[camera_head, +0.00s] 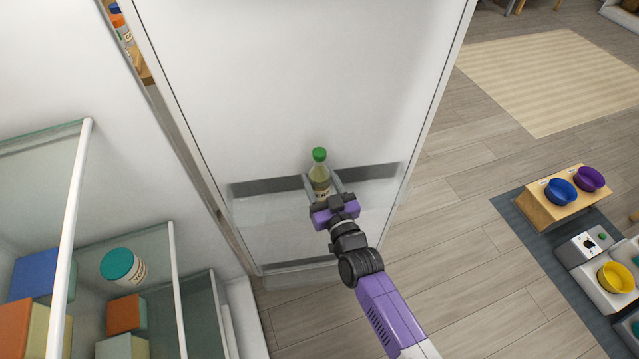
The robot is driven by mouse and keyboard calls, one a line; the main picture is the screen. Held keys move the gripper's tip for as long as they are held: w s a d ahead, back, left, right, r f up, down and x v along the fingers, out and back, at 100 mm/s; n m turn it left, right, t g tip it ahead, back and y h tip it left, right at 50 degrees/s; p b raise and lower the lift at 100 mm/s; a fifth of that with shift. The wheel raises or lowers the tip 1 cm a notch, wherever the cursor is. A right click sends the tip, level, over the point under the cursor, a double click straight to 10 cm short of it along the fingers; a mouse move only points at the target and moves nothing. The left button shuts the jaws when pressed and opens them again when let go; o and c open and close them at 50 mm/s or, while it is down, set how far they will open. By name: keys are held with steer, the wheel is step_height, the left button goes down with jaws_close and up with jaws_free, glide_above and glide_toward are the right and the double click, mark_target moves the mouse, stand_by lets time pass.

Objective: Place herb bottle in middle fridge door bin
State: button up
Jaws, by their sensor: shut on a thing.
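The herb bottle (320,172) has a green cap and a pale yellow-green body with a label. It stands upright in front of the inner face of the open fridge door (300,80). My gripper (322,190) is shut on the bottle's body from the front. A clear door bin (270,211) with a grey band behind it spans the door at the bottle's height. The bottle is at the middle of the bin's width. I cannot tell whether its base is inside the bin or above it, since my gripper hides its lower part. Another clear bin (300,276) shows lower down.
Fridge shelves at the left hold a teal-lidded tub (123,267) and several coloured boxes. At the right, a wooden stand holds a blue bowl (561,192) and a purple bowl (590,179). A yellow bowl (615,277) sits nearby. Floor (450,240) is clear right of the door.

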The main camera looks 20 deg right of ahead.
steer(key=shift+f, duration=0.15)
steer(key=shift+f, duration=0.1)
steer(key=o, duration=1.5)
steer(key=shift+f, duration=0.1)
steer(key=shift+o, duration=0.2)
steer(key=shift+s, duration=0.15)
steer(key=s+b, duration=0.1)
steer(key=s, duration=1)
steer(key=shift+s+r, duration=0.2)
steer(key=shift+s, duration=0.15)
